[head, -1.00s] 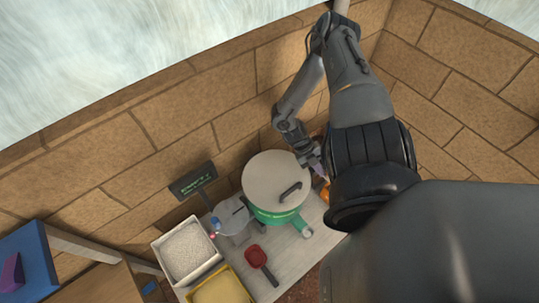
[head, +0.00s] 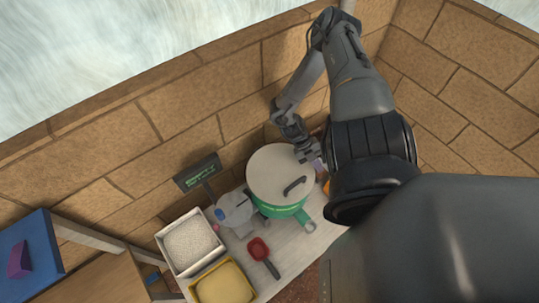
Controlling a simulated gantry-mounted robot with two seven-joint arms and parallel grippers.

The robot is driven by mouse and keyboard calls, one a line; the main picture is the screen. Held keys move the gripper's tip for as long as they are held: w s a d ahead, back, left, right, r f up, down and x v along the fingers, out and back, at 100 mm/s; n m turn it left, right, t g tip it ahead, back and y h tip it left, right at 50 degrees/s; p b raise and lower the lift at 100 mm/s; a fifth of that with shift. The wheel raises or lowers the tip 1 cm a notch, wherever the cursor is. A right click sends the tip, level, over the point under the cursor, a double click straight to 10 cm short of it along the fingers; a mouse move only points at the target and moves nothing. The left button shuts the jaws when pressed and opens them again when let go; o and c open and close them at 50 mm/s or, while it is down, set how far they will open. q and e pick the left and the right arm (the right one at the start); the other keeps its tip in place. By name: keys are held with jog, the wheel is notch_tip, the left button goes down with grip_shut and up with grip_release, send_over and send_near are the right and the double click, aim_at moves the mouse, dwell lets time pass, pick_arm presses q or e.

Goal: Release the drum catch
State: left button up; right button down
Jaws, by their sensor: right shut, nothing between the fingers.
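The drum (head: 281,178) is a green pot-like vessel with a flat grey lid and a dark curved handle (head: 295,186) on top. A green part (head: 305,220) with a grey ring end sticks out from its front right side; I cannot tell whether it is the catch. My right gripper (head: 312,160) is shut and empty, at the drum's back right edge, close to the rim. I cannot tell whether it touches the drum. Its fingertips are small and partly unclear. My left gripper is not in view.
A white bin (head: 189,243) of pale grains and a yellow tray (head: 222,284) stand at the left. A red scoop (head: 262,254) lies in front. A dark sign (head: 197,172) stands behind a grey device (head: 235,211). An orange thing (head: 326,186) sits right of the drum.

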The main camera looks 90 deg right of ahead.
jog(key=w, duration=0.1)
jog(key=w+r, duration=0.1)
jog(key=w, duration=0.1)
jog(key=shift+w+d+r, duration=0.1)
jog(key=shift+r, duration=0.05)
jog(key=b+v, duration=0.1)
jog(key=v, duration=0.6)
jog(key=shift+r, duration=0.35)
